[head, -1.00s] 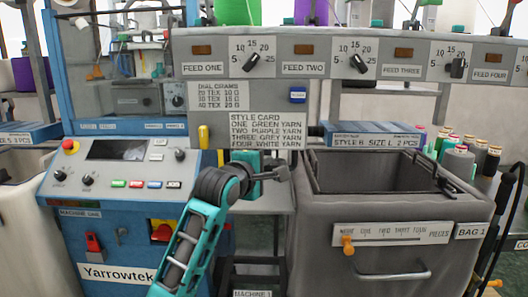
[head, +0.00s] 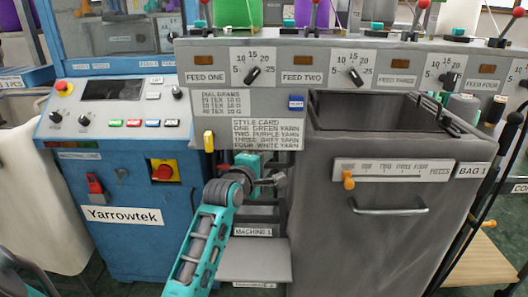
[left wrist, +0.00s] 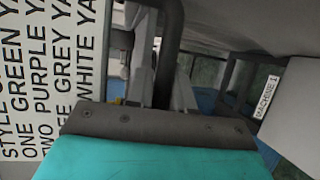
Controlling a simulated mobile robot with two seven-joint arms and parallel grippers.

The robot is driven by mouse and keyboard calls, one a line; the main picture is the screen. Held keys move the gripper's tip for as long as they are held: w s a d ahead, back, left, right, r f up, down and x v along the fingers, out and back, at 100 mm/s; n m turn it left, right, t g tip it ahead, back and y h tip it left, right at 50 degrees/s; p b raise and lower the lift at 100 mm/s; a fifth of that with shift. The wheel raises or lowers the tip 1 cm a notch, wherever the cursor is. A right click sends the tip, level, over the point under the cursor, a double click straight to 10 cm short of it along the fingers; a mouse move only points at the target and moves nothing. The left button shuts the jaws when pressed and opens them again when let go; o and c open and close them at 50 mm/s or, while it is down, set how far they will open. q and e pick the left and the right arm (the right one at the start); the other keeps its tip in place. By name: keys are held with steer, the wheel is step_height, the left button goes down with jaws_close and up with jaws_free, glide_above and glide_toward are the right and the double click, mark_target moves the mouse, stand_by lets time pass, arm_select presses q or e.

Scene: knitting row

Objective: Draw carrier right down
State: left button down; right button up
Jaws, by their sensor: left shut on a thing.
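The grey feed panel (head: 210,67) spans the head view, with dials marked FEED ONE to FEED FOUR. The style card (head: 268,133) hangs under it, with a yellow handle (head: 209,141) at its left. My left gripper (head: 274,181) is just below the style card, in front of the machine. In the left wrist view it is shut around a dark bar (left wrist: 170,45) that runs up out of the picture. I cannot tell clearly where this bar joins the panel. The style card also shows in the left wrist view (left wrist: 45,75). My right gripper is not in view.
The blue Yarrowtek console (head: 125,240) stands left, with a red emergency button (head: 64,87). A grey bin (head: 385,250) with an orange-knobbed piece counter (head: 392,174) stands close on the right. A shelf (head: 255,265) lies low under my gripper.

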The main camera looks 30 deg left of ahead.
arm_select(q)
steer(key=shift+d+f, duration=0.2)
steer(key=shift+f, duration=1.25)
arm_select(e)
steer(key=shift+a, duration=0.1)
arm_select(q)
steer(key=c, duration=1.1)
jaws_free()
steer(key=shift+r, duration=0.1)
steer(key=shift+a+r, duration=0.1)
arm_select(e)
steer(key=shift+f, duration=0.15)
arm_select(q)
steer(key=shift+r, duration=0.15)
steer(key=p+v, duration=0.8)
steer(key=v, duration=0.5)
steer(key=shift+p, duration=0.4)
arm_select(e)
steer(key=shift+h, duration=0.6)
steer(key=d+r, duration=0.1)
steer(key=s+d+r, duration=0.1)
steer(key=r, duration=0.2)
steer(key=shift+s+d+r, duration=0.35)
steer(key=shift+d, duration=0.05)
